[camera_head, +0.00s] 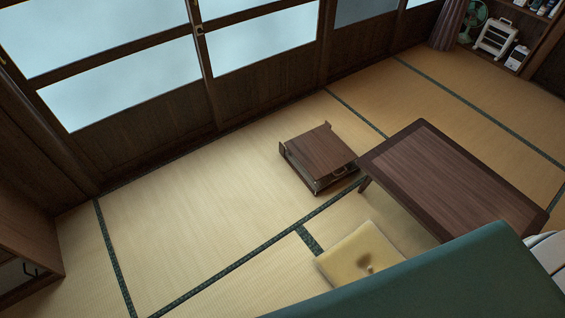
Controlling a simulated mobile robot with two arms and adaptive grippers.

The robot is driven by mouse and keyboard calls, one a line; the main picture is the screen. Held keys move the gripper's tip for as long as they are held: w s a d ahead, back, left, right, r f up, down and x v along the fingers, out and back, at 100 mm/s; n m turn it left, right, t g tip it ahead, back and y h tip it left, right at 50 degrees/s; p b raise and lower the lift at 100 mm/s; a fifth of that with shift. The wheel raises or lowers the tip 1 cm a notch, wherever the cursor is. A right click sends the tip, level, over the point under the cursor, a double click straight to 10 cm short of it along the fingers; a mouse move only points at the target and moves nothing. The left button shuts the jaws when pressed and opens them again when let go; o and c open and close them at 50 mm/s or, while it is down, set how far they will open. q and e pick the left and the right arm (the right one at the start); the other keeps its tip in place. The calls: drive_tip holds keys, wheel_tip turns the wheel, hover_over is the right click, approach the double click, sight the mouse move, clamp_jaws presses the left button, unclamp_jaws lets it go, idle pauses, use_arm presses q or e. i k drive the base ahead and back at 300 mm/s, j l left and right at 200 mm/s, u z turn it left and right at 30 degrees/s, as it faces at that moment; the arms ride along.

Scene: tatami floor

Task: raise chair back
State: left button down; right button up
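A large plain green panel (440,280) fills the lower right, close to the camera and slanting up to the right; I cannot tell whether it is a chair back. A low dark brown wooden piece (322,150) with a flat top and a frame at its sides sits on the tatami left of the table; it may be a folded floor chair, but its hinge does not show clearly.
A low dark wooden table (450,172) stands right of centre. A yellow cushion (345,257) with a dark mark lies in front of it, partly hidden by the green panel. A wooden cabinet (25,245) is at the left edge. Tatami floor (190,220) on the left is clear.

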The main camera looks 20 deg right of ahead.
sight(319, 150)
drive_tip(key=i+j+u, duration=0.1)
drive_tip(key=i+j, duration=0.15)
drive_tip(key=i, duration=0.25)
drive_tip(key=i+j+u, duration=0.1)
drive_tip(key=i, duration=0.45)
drive_tip(key=i+l+z, duration=0.1)
drive_tip(key=i+z, duration=0.55)
drive_tip(key=z, duration=0.25)
drive_tip(key=i+j+z, duration=0.2)
drive_tip(key=i+z, duration=0.2)
drive_tip(key=k, duration=0.05)
